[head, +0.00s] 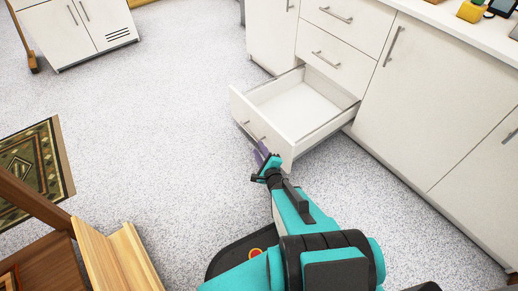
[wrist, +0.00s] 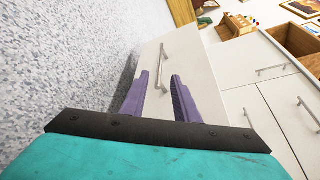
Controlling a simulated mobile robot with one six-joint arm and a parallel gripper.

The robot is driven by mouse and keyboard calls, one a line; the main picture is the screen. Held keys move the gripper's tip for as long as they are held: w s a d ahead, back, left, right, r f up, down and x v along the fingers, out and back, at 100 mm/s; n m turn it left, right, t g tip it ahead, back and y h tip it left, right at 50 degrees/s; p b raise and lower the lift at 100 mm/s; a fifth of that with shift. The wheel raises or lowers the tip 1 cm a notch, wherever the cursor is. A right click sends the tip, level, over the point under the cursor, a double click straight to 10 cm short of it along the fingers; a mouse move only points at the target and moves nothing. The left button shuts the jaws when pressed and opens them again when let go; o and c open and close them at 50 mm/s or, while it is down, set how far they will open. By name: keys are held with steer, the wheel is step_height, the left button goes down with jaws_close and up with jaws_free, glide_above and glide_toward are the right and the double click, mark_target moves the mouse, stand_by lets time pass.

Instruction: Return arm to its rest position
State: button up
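My gripper (head: 263,155) is low in front of the pulled-out bottom drawer (head: 299,107), near the right end of its front. In the wrist view its two purple fingers (wrist: 160,76) stand apart, with nothing held between them. The bar handle (wrist: 162,68) of the drawer front shows between the fingertips in that view; I cannot tell whether they reach around it. The drawer is open and looks empty inside. My teal arm stretches forward from the bottom of the head view.
White cabinets with a counter (head: 460,25) run along the right. A brown wooden piece of furniture (head: 110,255) stands at lower left, by a patterned rug (head: 35,165). Another white cabinet (head: 75,30) is at upper left. The speckled floor (head: 160,120) between is clear.

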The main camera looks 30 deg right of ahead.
stand_by(0.4)
steer(key=w+a+r+n+y+p, duration=0.2)
steer(key=a+r+n+y+p, duration=0.4)
steer(key=a+r+p, duration=0.95)
steer(key=s+a+r+n+g+y+p, duration=0.35)
steer(key=a+n+p, duration=0.2)
steer(key=a, duration=0.25)
steer(key=s+a+r+n+g+y+p, duration=0.35)
steer(key=a+n, duration=0.25)
steer(key=a, duration=0.2)
steer(key=s+a+f+n+g+h+p, duration=0.1)
steer(key=s+f+n+g+h+p, duration=0.15)
steer(key=s+n+g+p, duration=0.85)
steer(key=s+d+f+m+g+h+b, duration=0.2)
steer(key=s+d+h, duration=0.6)
steer(key=s+d, duration=0.6)
steer(key=shift+d+f+g+b, duration=0.25)
steer(key=shift+d+g+b, duration=0.15)
steer(key=shift+d+b, duration=0.35)
